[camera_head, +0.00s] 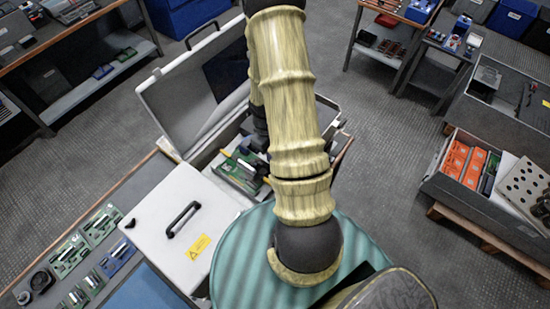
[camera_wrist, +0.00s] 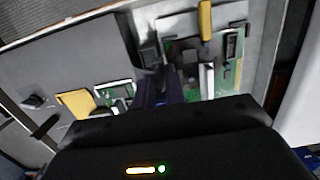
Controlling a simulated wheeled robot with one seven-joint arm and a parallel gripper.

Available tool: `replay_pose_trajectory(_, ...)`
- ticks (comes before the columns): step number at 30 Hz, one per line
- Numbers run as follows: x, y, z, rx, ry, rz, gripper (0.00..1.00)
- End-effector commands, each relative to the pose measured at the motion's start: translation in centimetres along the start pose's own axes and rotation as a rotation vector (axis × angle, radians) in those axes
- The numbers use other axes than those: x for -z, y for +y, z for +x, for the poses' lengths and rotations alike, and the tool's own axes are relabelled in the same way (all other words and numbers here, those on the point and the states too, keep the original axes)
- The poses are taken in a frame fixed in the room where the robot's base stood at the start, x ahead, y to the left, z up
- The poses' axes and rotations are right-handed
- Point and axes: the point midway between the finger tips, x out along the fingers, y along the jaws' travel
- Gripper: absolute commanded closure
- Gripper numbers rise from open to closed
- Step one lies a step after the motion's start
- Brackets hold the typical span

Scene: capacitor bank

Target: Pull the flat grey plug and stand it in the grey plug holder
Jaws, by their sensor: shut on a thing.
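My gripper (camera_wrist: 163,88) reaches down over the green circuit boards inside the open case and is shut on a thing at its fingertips. A dark grey piece (camera_wrist: 149,56) shows there, which I take for the flat grey plug; most of it is hidden by the fingers. I cannot tell whether it is still seated in the board. In the head view my gripper (camera_head: 262,138) is dark, small and partly hidden by my arm. I cannot pick out the grey plug holder with certainty.
A silver block (camera_wrist: 207,80) and a yellow part (camera_wrist: 205,20) stand on the right board, close beside my fingers. Another yellow part (camera_wrist: 76,103) lies to the left. The open grey case (camera_head: 180,92) has walls around the boards. A white box with a black handle (camera_head: 180,220) stands in front.

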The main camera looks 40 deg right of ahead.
Motion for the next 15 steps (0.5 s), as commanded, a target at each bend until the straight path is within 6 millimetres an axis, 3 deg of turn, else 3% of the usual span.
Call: replay_pose_trajectory(15,0.0,1.6,0.0,0.000,-0.001,-0.001,1.00)
